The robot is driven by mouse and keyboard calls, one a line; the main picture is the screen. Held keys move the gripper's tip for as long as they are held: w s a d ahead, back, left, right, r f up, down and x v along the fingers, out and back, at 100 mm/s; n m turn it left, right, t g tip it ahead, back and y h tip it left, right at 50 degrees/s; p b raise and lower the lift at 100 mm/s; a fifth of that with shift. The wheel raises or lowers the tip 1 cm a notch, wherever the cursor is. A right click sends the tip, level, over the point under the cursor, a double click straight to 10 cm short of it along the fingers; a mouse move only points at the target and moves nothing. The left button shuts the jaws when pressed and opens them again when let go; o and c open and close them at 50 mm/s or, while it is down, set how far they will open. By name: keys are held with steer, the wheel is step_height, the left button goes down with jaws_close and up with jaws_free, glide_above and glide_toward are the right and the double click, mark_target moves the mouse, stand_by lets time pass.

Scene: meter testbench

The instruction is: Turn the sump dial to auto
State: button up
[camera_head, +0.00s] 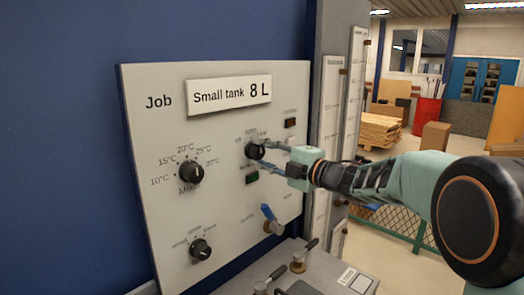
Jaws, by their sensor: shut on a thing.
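My gripper (266,158) reaches in from the right with its two fingers closed around a small black dial (256,151) on the upper right of the panel. The fingers hide part of this dial, and the small labels around it are too blurred to read. I cannot tell which dial is the sump dial by its lettering. A larger black dial (191,173), marked with temperatures and "Mix", sits at the left of the panel. Another black dial (200,249) is at the lower left, its labels also unreadable.
The pale panel (150,130) carries a "Small tank 8 L" sign (229,95). A blue-handled valve (269,213) sits below my gripper. A green button (252,178) and an amber indicator (290,122) are close to it. More valves (298,262) stand on the ledge below.

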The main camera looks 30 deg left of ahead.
steer(key=shift+m, duration=0.4)
steer(key=o, duration=1.2)
steer(key=shift+c, duration=0.2)
steer(key=v, duration=1.2)
steer(key=shift+d, duration=0.1)
